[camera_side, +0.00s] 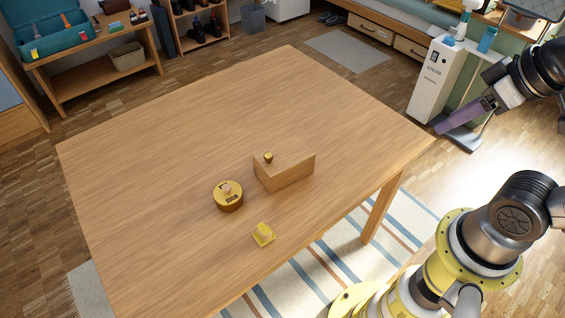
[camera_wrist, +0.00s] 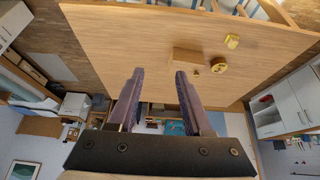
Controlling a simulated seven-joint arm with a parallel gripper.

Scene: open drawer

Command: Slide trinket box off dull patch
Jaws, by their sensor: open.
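A round golden-brown box (camera_side: 228,195) with a dark label and a small pale knob on its lid stands on the wooden table; it looks like the trinket box. It also shows in the wrist view (camera_wrist: 219,66). I cannot make out a dull patch; any under the box is hidden. My gripper (camera_side: 438,128) is off the table's right corner in the side view, well away from the box. In the wrist view my gripper (camera_wrist: 159,72) has its two purple fingers apart with nothing between them.
A plain wooden block (camera_side: 286,170) stands right beside the round box, with a small brass knob (camera_side: 268,157) at its top. A small yellow object (camera_side: 264,234) lies nearer the table's front edge. The rest of the table (camera_side: 180,135) is clear.

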